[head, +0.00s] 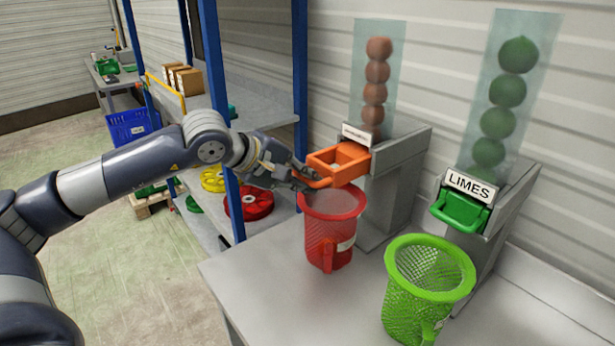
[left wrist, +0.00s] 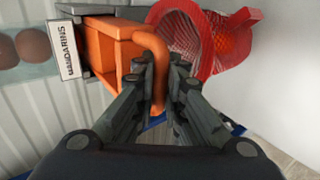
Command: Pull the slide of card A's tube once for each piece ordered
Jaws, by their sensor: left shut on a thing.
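The orange slide (head: 340,163) is an open box with a bar handle, drawn out of the grey dispenser under the left clear tube (head: 375,75). That tube holds several brownish-orange balls. The label in the left wrist view (left wrist: 69,50) seems to read MANDARINS. My left gripper (head: 312,180) is shut on the slide's orange handle (left wrist: 156,58). The red mesh basket (head: 330,240) stands below the slide; its inside is mostly hidden. The LIMES tube (head: 510,90) holds several green balls, and its green slide (head: 461,210) sits close in. Card A and my right gripper are not in view.
A green mesh basket (head: 425,305) stands on the grey table (head: 280,290), in front of the LIMES dispenser. A blue-post shelf (head: 262,95) with boxes and coloured discs stands behind my left arm. The table's left front is clear.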

